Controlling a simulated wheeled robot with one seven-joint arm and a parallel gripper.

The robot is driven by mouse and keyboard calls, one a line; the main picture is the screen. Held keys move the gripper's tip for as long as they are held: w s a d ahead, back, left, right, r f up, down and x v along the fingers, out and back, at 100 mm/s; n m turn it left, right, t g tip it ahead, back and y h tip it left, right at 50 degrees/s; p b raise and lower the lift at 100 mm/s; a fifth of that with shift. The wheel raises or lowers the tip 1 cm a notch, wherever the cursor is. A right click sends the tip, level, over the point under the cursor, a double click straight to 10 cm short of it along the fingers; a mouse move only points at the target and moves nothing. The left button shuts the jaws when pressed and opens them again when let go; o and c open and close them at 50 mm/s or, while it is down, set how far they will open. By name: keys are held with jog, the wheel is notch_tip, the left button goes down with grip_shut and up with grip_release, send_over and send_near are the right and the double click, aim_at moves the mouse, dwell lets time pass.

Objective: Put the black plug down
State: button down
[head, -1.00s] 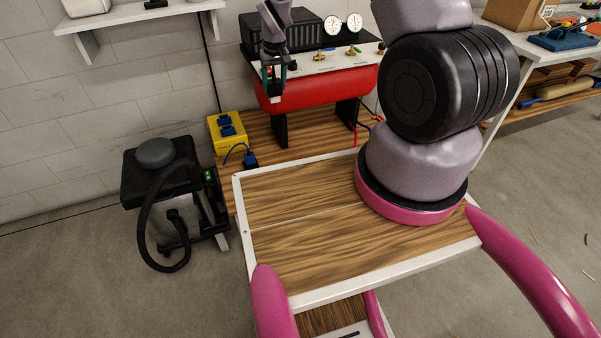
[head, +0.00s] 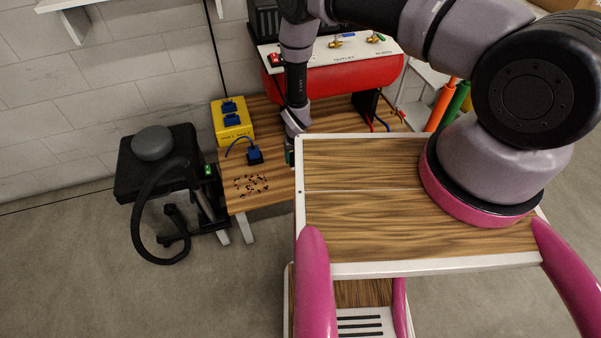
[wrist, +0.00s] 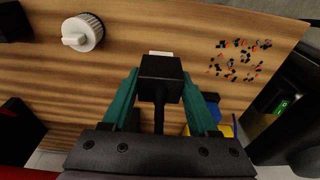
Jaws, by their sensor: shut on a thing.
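The black plug (wrist: 160,68) is a dark block with a black cord running back toward my wrist. It sits between the two teal fingers of my gripper (wrist: 160,82), which is shut on it. A small pale piece shows just beyond the plug. The wooden bench (wrist: 110,75) lies beneath; I cannot tell whether the plug touches it. In the head view my gripper (head: 290,152) is low over the bench, just behind the left edge of my tray, and the plug is hidden there.
Black and orange scraps (head: 252,186) lie at the bench's front left, near a blue plug (head: 255,157) and a yellow socket box (head: 232,125). A ridged white knob (wrist: 83,33) stands on the bench. A red tank (head: 350,88) is behind; a black vacuum (head: 155,170) stands left.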

notch_tip(320, 180, down, 8)
jog(key=shift+r, duration=0.1)
dwell(0.4)
jog(key=shift+c, duration=0.8)
grip_release()
jog(key=shift+f, duration=0.2)
jog(key=shift+r, duration=0.1)
notch_tip(320, 180, up, 12)
jog(key=s, duration=0.1)
jog(key=shift+s+d, duration=0.25)
jog(key=shift+s, duration=0.1)
